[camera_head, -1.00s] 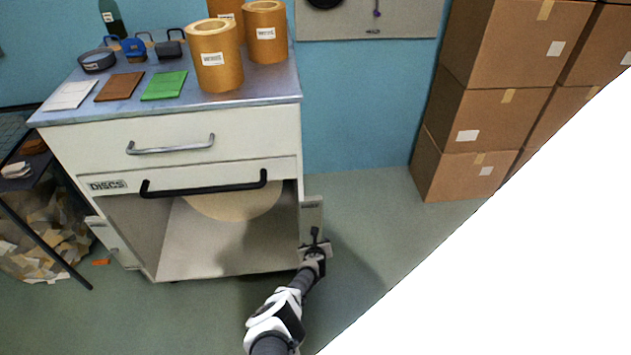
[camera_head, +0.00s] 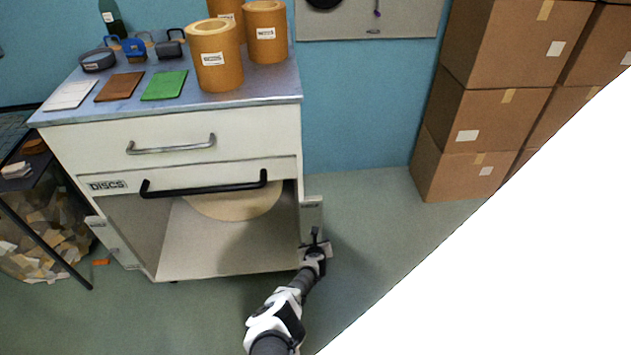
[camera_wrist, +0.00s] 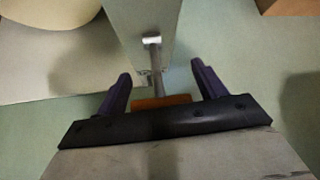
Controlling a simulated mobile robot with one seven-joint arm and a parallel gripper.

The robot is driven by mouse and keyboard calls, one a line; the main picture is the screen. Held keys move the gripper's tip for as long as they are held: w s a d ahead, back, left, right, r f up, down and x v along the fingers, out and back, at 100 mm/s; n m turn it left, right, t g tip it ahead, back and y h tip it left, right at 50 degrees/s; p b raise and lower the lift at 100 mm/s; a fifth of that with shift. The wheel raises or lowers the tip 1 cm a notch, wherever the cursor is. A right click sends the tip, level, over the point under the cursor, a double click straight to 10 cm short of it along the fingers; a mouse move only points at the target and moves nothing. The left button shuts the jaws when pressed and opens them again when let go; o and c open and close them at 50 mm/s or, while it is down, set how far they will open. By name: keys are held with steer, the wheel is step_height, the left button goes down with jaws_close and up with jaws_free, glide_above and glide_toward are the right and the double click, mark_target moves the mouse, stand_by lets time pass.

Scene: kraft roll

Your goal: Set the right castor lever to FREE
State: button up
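My gripper (camera_head: 315,246) is low at the right front corner of the white cabinet (camera_head: 225,135), just below the narrow right side panel (camera_head: 312,215). In the wrist view its two dark fingers (camera_wrist: 161,84) are apart. An orange piece (camera_wrist: 161,101), which looks like the right castor lever, lies between and below them, partly hidden by the gripper body. I cannot tell whether a finger touches it. A metal rod (camera_wrist: 152,52) with a bright end stands on the panel just ahead. I cannot read any lever marking. A similar orange piece (camera_head: 101,262) shows at the cabinet's left side.
The cabinet's lower bay is open, with a pale disc (camera_head: 235,203) inside under a black handle (camera_head: 205,187). Brown boxes (camera_head: 480,120) are stacked at the right. Green floor (camera_head: 365,225) is clear between the cabinet and boxes. A bin of scraps (camera_head: 45,230) stands at the left.

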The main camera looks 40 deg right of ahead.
steer(key=o, duration=0.3)
steer(key=shift+s+a+r+p, duration=0.3)
steer(key=shift+r+p, duration=0.2)
steer(key=shift+p, duration=0.25)
steer(key=shift+p+v, duration=3.25)
steer(key=shift+v, duration=3.05)
steer(key=shift+s+f, duration=0.1)
